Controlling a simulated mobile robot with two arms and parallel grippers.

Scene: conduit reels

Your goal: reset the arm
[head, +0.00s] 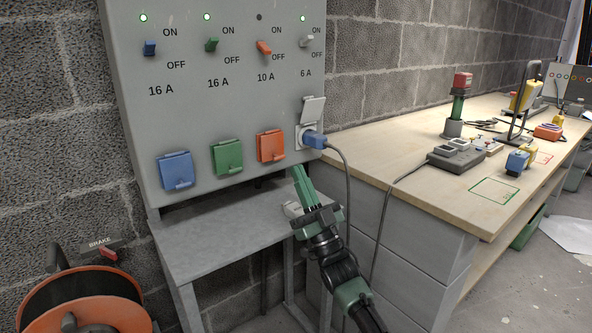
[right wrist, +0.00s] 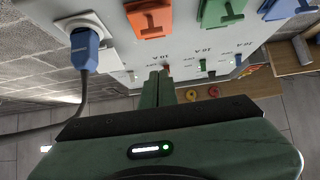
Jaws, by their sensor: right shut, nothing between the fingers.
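My right gripper (head: 300,180) is in front of the grey panel (head: 190,120), below the orange socket cover. Its green fingers are together and empty, and they also show in the right wrist view (right wrist: 160,85). A blue plug (head: 314,139) sits in the white socket at the panel's right end, under a raised grey lid (head: 313,108). The plug also shows in the right wrist view (right wrist: 84,48), left of my fingers and apart from them. My left gripper is not in view.
Blue (head: 177,170), green (head: 227,156) and orange (head: 270,144) socket covers are closed. The orange switch (head: 264,48) is down with its lamp dark. A grey shelf (head: 220,235) lies below. A cable reel (head: 85,300) stands left. The wooden bench (head: 400,180) at right holds plugs and tools.

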